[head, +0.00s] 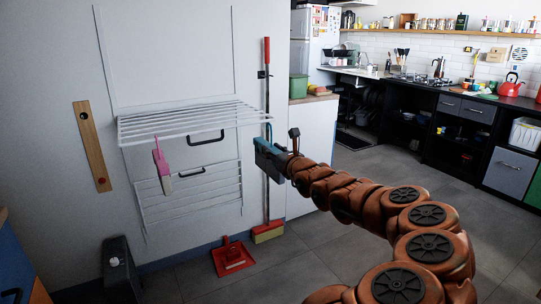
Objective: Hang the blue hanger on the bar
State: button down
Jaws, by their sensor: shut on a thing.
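The blue hanger (268,158) is a teal-blue piece at the end of my arm, just right of the white rack's front corner. My gripper (285,157) is shut on it; the fingers are small and partly hidden by the arm. The white wire rack (190,122) with several bars folds out from the left wall. A pink piece with a grey lower end (161,165) hangs from its front edge. The blue hanger is below the level of the rack's top bars. I cannot tell whether it touches the rack.
A red-handled broom (267,90) stands against the wall behind the blue hanger. A red dustpan (232,257) is on the floor below. A wooden strip (92,146) is on the wall at left. A white cabinet (310,145) stands behind my gripper. The grey floor at centre right is clear.

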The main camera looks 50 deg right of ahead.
aim_at(257, 138)
jog(key=shift+r+p+x, duration=0.2)
jog(key=shift+p+x, duration=1.95)
jog(key=shift+x, duration=0.1)
jog(key=shift+w+d+f+p, duration=0.1)
jog(key=shift+w+d+p, duration=0.05)
jog(key=shift+w+p, duration=0.6)
jog(key=p+x, duration=0.4)
jog(key=p, duration=0.2)
jog(key=shift+w+d, duration=0.15)
jog(key=shift+d, duration=0.15)
jog(key=shift+w+d+p, duration=0.1)
jog(key=shift+w+p, duration=0.45)
jog(key=shift+p, duration=0.2)
jog(key=shift+w+d+f+p, duration=0.1)
jog(key=shift+w+d+p, duration=0.15)
jog(key=shift+w, duration=0.2)
jog(key=shift+w+d+f, duration=0.2)
jog(key=shift+w+f, duration=0.5)
jog(key=shift+w, duration=0.05)
jog(key=shift+w+d+f, duration=0.25)
jog(key=shift+w+f, duration=0.45)
jog(key=shift+w, duration=0.1)
